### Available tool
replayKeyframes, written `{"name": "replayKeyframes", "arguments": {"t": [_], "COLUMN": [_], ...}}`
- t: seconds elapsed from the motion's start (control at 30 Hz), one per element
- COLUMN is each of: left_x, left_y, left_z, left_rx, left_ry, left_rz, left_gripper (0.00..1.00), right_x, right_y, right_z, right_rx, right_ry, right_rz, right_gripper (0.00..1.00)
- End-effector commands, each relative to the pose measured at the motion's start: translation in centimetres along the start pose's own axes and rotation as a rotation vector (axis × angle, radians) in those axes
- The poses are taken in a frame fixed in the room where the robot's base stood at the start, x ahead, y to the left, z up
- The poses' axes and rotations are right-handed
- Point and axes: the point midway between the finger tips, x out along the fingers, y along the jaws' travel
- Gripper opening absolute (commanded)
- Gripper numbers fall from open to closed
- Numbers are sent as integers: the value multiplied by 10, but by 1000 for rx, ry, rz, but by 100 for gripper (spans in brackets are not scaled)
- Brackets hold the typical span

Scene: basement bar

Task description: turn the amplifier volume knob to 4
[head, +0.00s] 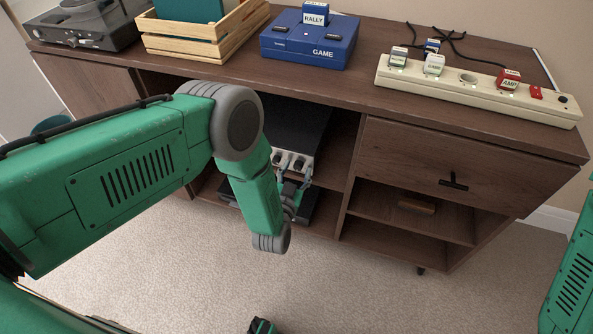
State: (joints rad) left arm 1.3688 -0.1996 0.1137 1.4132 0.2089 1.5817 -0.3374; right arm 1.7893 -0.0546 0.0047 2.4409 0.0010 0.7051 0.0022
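The amplifier (298,125) is a dark box with a light front panel, in the open middle bay of the brown cabinet. Several knobs (299,164) show on its front; their numbers are too small to read. My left arm reaches across from the left and hides part of the amplifier's left side and front. My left gripper (302,188) is at the front panel, just below the visible knobs. Its fingers are small and partly hidden by my wrist, so I cannot tell whether they are open or touch a knob.
On the cabinet top (345,88) are a turntable (85,22), a wooden crate (195,45), a blue game console (308,42) and a cream power strip (440,85) with labelled plugs, including a red AMP plug (509,79). A drawer (420,150) is shut at right. The carpet in front is mostly clear.

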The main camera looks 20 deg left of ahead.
Motion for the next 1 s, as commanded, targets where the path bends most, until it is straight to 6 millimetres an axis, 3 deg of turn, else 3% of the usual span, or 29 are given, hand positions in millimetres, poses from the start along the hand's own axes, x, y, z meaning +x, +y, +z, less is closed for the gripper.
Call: {"name": "replayKeyframes", "arguments": {"t": [0.23,0.5,0.7,1.0], "left_x": [-19,-77,-108,-120], "left_y": [1,1,1,0], "left_z": [0,1,2,2], "left_rx": [0,0,1,1], "left_ry": [-3,-4,-4,-2], "left_rz": [2,2,2,0], "left_gripper": [43,43,43,43], "right_x": [-1,-1,-1,-1], "right_y": [0,0,0,0], "right_z": [2,1,1,1], "right_rx": [0,0,0,0], "right_ry": [3,3,3,3], "right_rz": [0,0,0,0], "right_gripper": [0,0,0,0]}}
